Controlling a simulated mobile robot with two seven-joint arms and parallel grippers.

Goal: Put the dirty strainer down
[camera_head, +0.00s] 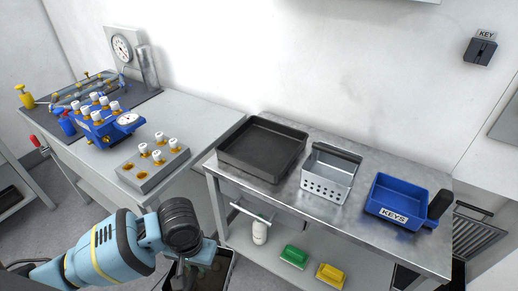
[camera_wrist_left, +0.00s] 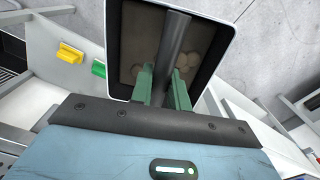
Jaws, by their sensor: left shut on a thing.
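My left gripper (camera_head: 200,258) is low in front of the metal table, and its green fingers (camera_wrist_left: 163,85) are shut on a dark bar-like handle (camera_wrist_left: 175,45) in the left wrist view. A dark open box with a pale rim (camera_wrist_left: 228,38) lies behind the fingers, with roundish brownish pieces inside; it also shows below the gripper in the head view (camera_head: 230,272). The handle seems to belong to the dirty strainer, but I cannot tell whether it joins the box. A perforated metal basket (camera_head: 326,188) stands on the table. My right gripper is not in view.
On the metal table (camera_head: 280,200) are a black tray (camera_head: 262,147) at left and a blue KEYS bin (camera_head: 394,212) at right. Green (camera_head: 294,256) and yellow (camera_head: 330,275) pieces lie on the lower shelf. A grey bench (camera_head: 190,115) with blue valve equipment stands left.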

